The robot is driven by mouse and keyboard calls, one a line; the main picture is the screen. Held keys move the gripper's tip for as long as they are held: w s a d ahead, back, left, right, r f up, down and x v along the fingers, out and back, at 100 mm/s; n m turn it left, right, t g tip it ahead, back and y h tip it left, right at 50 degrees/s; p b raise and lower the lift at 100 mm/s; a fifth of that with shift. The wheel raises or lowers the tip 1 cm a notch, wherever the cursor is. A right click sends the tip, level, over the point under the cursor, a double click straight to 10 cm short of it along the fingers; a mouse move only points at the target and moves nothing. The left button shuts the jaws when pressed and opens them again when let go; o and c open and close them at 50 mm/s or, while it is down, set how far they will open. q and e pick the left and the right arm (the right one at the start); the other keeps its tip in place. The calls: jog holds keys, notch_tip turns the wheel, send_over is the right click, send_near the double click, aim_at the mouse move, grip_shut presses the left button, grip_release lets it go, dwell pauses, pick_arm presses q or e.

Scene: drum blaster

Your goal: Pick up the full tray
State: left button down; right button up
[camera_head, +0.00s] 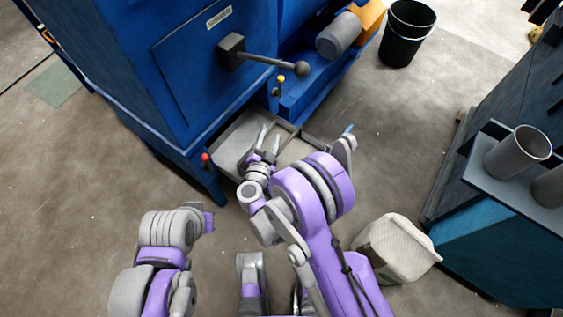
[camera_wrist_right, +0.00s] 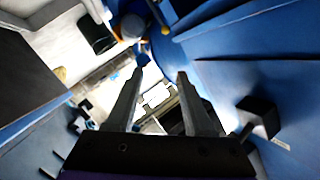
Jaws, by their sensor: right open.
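A grey metal tray (camera_head: 228,146) sits low at the foot of the blue machine, partly under it and partly behind my right arm. I cannot tell what it holds. My right gripper (camera_head: 269,136) is over the tray in the head view, its two fingers apart and nothing between them. The right wrist view shows the same open fingers (camera_wrist_right: 160,76) with a gap between them. My left arm shows at lower left, but its gripper cannot be made out.
The blue machine (camera_head: 130,60) has a lever with a dark ball and a red knob (camera_head: 205,158) near the tray. A black bin (camera_head: 405,40) stands at upper right. A pale container (camera_head: 395,248) and a blue bench (camera_head: 510,240) with grey cups lie right.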

aim_at(279, 152)
jog(key=s+f+m+g+h, duration=0.25)
jog(key=s+f, duration=0.35)
jog(key=f, duration=0.5)
jog(key=shift+n, duration=0.25)
jog(key=b+x, duration=0.1)
jog(key=x, duration=1)
jog(key=shift+w+a, duration=0.15)
jog(key=shift+r, duration=0.1)
grip_shut()
